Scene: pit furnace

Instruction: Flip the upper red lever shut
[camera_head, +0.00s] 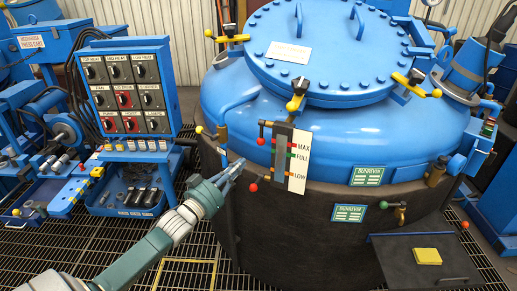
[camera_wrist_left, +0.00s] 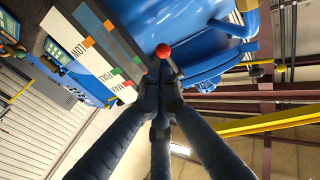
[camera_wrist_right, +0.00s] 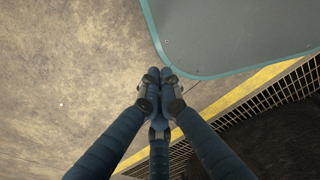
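The upper red lever (camera_head: 261,141) is on the left of the white level gauge plate (camera_head: 297,160), its red ball hanging below a short bar. A lower red ball (camera_head: 253,187) sits near the plate's bottom. My left gripper (camera_head: 238,164) is shut and empty, below and left of the upper ball in the head view. In the left wrist view a red ball (camera_wrist_left: 163,50) shows just beyond the closed fingertips (camera_wrist_left: 160,80), near the MAX end of the plate; contact cannot be told. My right gripper (camera_wrist_right: 160,80) is shut and empty above the floor, outside the head view.
The large blue furnace (camera_head: 370,140) fills the centre, with yellow-handled clamps around its lid. A yellow block (camera_head: 427,256) lies on a dark plate at right. Grating is open at front left.

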